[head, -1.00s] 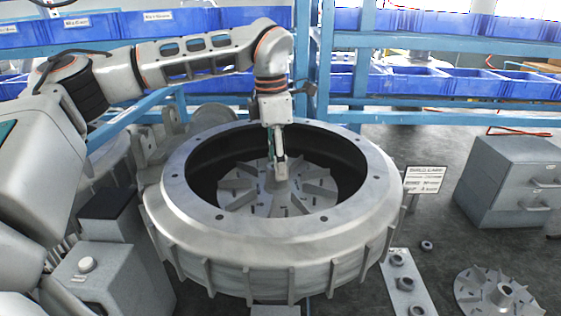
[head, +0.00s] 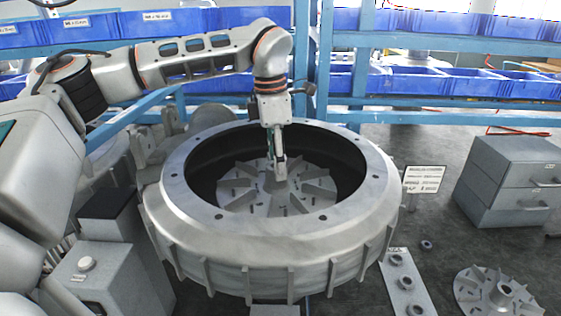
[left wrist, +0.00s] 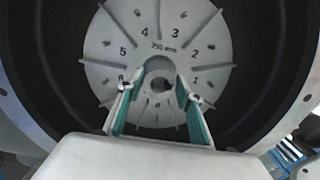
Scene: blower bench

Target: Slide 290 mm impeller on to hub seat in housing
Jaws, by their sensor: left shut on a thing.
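The grey bladed impeller (head: 250,200) lies inside the wide opening of the round grey housing (head: 270,245), roughly level and surrounded by the dark inner wall. In the left wrist view the impeller (left wrist: 115,55) shows numbered sectors, a size marking in mm and a round hub with a dark bore. My left gripper (head: 278,172) reaches down into the housing and is shut on the impeller's hub; its green-padded fingers (left wrist: 160,95) show on either side of the hub. The hub seat is hidden beneath the impeller, so I cannot tell whether they touch. My right gripper is out of view.
A smaller bladed impeller (head: 478,300) lies at the lower right, near a plate with rings (head: 397,262). A sign (head: 424,179) stands right of the housing. A grey drawer cabinet (head: 512,182) is at the right. Blue bins (head: 420,83) fill racks behind.

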